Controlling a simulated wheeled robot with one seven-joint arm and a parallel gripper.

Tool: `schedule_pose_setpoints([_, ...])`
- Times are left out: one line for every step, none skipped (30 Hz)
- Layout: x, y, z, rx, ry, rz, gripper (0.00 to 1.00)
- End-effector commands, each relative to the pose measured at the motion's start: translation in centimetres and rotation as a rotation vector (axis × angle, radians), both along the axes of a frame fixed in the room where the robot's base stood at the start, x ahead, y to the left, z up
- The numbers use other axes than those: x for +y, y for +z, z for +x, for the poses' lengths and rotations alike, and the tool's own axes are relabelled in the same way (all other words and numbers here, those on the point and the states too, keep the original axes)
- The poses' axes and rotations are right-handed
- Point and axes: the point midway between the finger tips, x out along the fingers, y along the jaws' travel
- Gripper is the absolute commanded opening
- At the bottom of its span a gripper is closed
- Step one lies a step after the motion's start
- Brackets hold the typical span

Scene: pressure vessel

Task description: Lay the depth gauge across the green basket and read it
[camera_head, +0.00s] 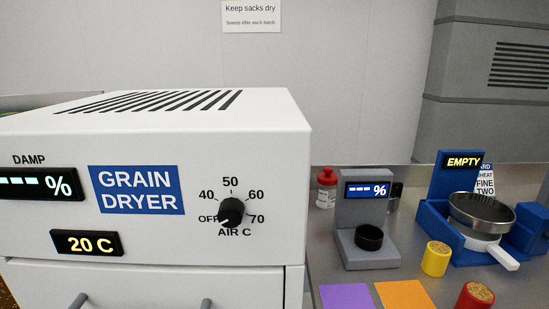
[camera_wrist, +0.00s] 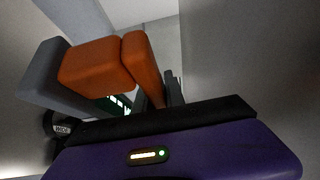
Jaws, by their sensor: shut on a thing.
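In the wrist view my gripper (camera_wrist: 122,60) fills much of the picture, with a purple body, a black band and two orange fingers close together. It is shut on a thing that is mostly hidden. A dark piece with pale green lit marks (camera_wrist: 121,103) shows beside the fingers; it looks like part of the depth gauge, but no reading can be made out. A grey bar (camera_wrist: 50,85) juts out at the left of the fingers. The green basket is in neither view. My gripper is not in the head view.
The white grain dryer (camera_head: 150,135) fills the left. On the grey counter stand a grey meter (camera_head: 368,220) showing dashes, a blue device (camera_head: 452,180) reading EMPTY with a round pan (camera_head: 482,212), a yellow cup (camera_head: 436,258), a red cup (camera_head: 475,296) and a red-capped bottle (camera_head: 327,188).

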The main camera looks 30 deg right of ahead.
Motion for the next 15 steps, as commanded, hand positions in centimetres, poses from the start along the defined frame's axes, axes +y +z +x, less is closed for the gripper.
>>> schedule_pose_setpoints([-0.02,1.77,0.01,0.000,0.000,-0.001,0.00])
schedule_pose_setpoints([-0.02,2.07,0.01,0.000,0.000,-0.001,0.00])
schedule_pose_setpoints([-0.02,2.38,0.01,0.000,0.000,-0.001,0.00])
schedule_pose_setpoints([-0.01,2.53,0.00,0.000,0.000,-0.001,0.00])
schedule_pose_setpoints([-0.01,2.62,0.01,0.000,0.000,-0.001,0.00])
schedule_pose_setpoints([-0.01,2.68,0.01,0.000,0.000,-0.001,0.00])
schedule_pose_setpoints([-0.01,2.68,0.01,0.000,0.000,-0.001,0.00])
schedule_pose_setpoints([-0.01,2.65,0.01,0.000,0.000,-0.001,0.00])
schedule_pose_setpoints([-0.01,2.59,0.01,0.000,0.000,-0.001,0.00])
schedule_pose_setpoints([-0.01,2.54,0.01,0.000,0.000,-0.001,0.00])
schedule_pose_setpoints([-0.02,2.51,0.01,0.000,0.000,-0.001,0.00])
schedule_pose_setpoints([-0.02,2.50,0.01,0.000,0.000,-0.001,0.00])
schedule_pose_setpoints([-0.02,2.50,0.01,0.000,0.000,-0.001,0.00])
schedule_pose_setpoints([-0.02,2.50,0.01,0.000,0.000,-0.001,0.00])
schedule_pose_setpoints([-0.01,2.50,0.02,0.000,0.000,-0.001,0.00])
